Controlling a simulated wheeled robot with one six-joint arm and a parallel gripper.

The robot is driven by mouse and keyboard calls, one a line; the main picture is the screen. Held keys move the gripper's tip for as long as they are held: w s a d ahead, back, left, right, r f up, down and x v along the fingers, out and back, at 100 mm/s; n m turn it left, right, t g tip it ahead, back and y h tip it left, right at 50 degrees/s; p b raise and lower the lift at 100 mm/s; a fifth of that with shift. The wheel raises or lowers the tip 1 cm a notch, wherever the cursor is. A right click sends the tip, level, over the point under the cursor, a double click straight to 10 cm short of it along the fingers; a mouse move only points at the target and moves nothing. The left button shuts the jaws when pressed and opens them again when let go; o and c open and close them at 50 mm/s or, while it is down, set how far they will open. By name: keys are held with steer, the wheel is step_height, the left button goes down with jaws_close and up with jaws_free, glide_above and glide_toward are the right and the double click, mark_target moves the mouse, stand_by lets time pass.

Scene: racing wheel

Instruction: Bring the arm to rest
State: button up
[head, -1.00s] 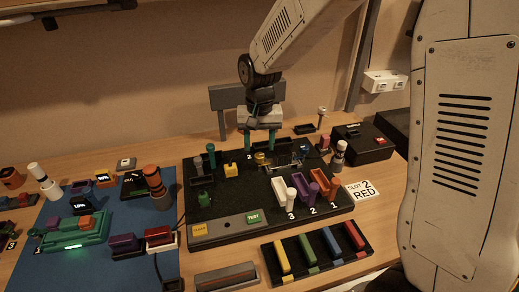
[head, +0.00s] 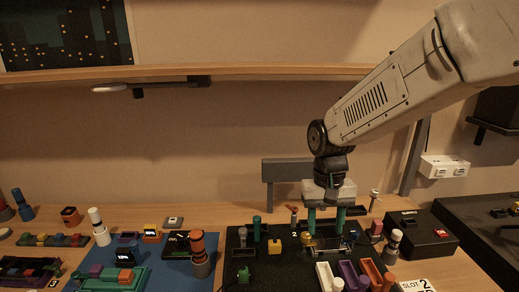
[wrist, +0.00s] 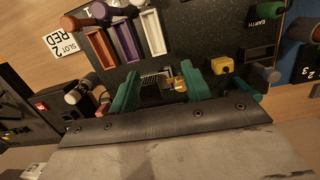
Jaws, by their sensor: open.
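My arm (head: 400,95) reaches from the upper right down over the black board (head: 250,255). My gripper (head: 326,222) points down with its two green fingers apart. In the wrist view my gripper (wrist: 162,88) also shows open. A ribbed grey part (wrist: 156,80) and a small yellow-brass piece (wrist: 180,84) show between the fingers there, and I see no grip on either. In the head view a dark, shiny module (head: 328,244) is just below the fingertips; I cannot tell whether they touch it.
White (head: 326,277), purple (head: 350,276) and orange-brown (head: 374,272) trays stand in front of the gripper. A black box (head: 420,232) stands right, a grey panel (head: 286,171) behind.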

steer(key=s+d+r+t, duration=0.1)
steer(key=s+d+r, duration=0.1)
steer(key=s, duration=0.5)
steer(key=s+d+r+t, duration=0.1)
steer(key=s+d+r, duration=0.2)
steer(key=s, duration=0.4)
steer(key=s+d+r, duration=0.3)
steer(key=s+r, duration=0.1)
steer(key=s, duration=0.4)
steer(key=shift+n+t, duration=0.3)
steer(key=shift+t, duration=0.1)
